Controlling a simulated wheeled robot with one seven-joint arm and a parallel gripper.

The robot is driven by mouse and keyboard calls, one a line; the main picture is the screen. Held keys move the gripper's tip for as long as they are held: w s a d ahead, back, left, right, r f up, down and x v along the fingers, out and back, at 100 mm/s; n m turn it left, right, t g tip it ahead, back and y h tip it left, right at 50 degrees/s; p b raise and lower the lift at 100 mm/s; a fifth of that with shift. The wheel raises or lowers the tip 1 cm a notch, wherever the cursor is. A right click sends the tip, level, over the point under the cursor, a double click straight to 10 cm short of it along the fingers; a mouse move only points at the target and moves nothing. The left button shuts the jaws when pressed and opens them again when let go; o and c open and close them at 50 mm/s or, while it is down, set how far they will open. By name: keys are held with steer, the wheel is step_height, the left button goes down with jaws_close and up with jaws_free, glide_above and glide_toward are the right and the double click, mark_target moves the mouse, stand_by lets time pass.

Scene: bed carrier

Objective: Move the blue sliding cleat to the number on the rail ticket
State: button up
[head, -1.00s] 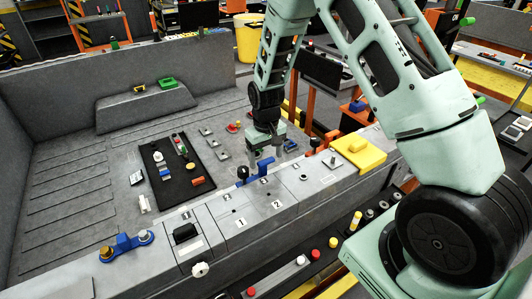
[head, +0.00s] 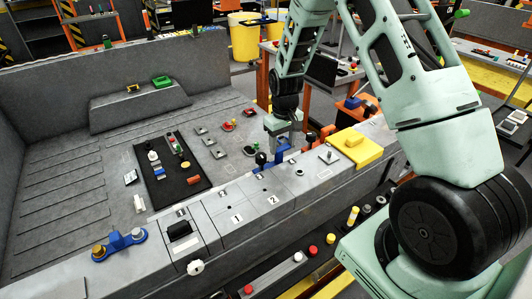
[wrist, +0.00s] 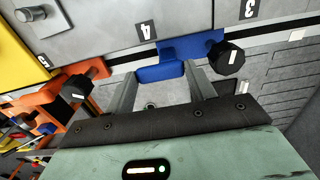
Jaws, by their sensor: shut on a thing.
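The blue sliding cleat (head: 282,154) sits on the rail along the far edge of the grey ledge, with a black knob (head: 261,158) on its left. My gripper (head: 284,143) is lowered over it. In the wrist view my gripper (wrist: 162,73) is shut on the blue tab of the cleat (wrist: 190,48), one finger at each side. The tab is near the number 4 label (wrist: 147,30); the knob is toward the number 3 label (wrist: 250,9). A number 5 label (wrist: 43,61) is farther left. I cannot pick out the rail ticket's number.
An orange cleat (wrist: 45,105) with a black knob is on the same rail, left in the wrist view. In the head view a yellow block (head: 355,147) stands to the right of the blue cleat. A black mat (head: 175,180) with small parts lies left.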

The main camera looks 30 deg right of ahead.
steer(key=d, duration=0.4)
steer(key=shift+d, duration=0.2)
steer(key=shift+r, duration=0.1)
steer(key=o, duration=1.4)
step_height(320, 180, up, 17)
steer(key=b, duration=0.5)
steer(key=shift+r, duration=0.2)
